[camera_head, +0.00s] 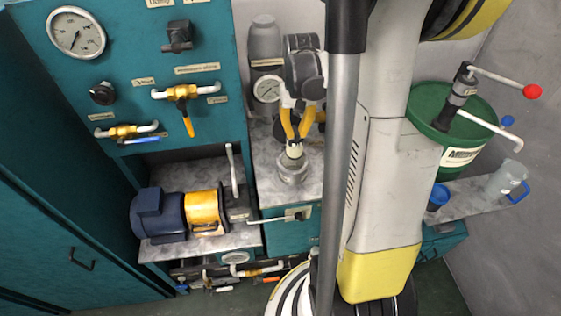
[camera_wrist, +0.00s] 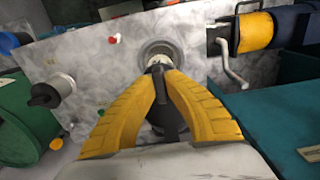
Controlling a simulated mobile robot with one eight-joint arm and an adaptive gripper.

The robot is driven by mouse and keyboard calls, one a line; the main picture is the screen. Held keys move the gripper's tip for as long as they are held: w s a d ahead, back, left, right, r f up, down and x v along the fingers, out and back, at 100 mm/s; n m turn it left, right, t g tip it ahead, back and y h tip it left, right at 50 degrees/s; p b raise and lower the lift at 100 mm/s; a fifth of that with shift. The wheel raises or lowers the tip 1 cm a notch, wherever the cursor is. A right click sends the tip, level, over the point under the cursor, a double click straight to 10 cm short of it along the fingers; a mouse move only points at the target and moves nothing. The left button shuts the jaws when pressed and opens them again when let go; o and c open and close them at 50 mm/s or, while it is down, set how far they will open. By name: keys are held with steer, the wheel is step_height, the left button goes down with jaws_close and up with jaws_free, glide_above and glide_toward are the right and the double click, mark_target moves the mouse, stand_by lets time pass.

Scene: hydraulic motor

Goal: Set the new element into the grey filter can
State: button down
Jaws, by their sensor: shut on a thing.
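The grey filter can (camera_head: 292,172) stands on the marbled worktop, below my gripper (camera_head: 293,140). My gripper's yellow fingers point down and are shut on the pale new element (camera_head: 294,151), at the can's mouth. The element looks roughly upright, and its lower part seems to be inside the can; how deep it sits is hidden. In the wrist view, my gripper (camera_wrist: 161,72) covers most of the element (camera_wrist: 157,61). The can's round grey rim (camera_wrist: 161,45) shows around and beyond the fingertips.
The blue and yellow motor and pump (camera_head: 185,212) stand left of the can, with an upright lever (camera_head: 231,170). A green drum (camera_head: 445,130) with a hand pump is at right. A small red part (camera_wrist: 116,38) and a black-topped piece (camera_wrist: 50,94) are on the worktop.

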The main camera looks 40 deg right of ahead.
mark_target(294, 154)
step_height(294, 154, down, 6)
steer(key=shift+w+f+b, duration=0.1)
steer(key=shift+w+b, duration=0.05)
steer(key=shift+b, duration=0.8)
steer(key=shift+f+b, duration=0.5)
steer(key=shift+f, duration=1.3)
steer(key=shift+f, duration=0.2)
steer(key=c, duration=1.6)
jaws_free()
steer(key=shift+r, duration=0.15)
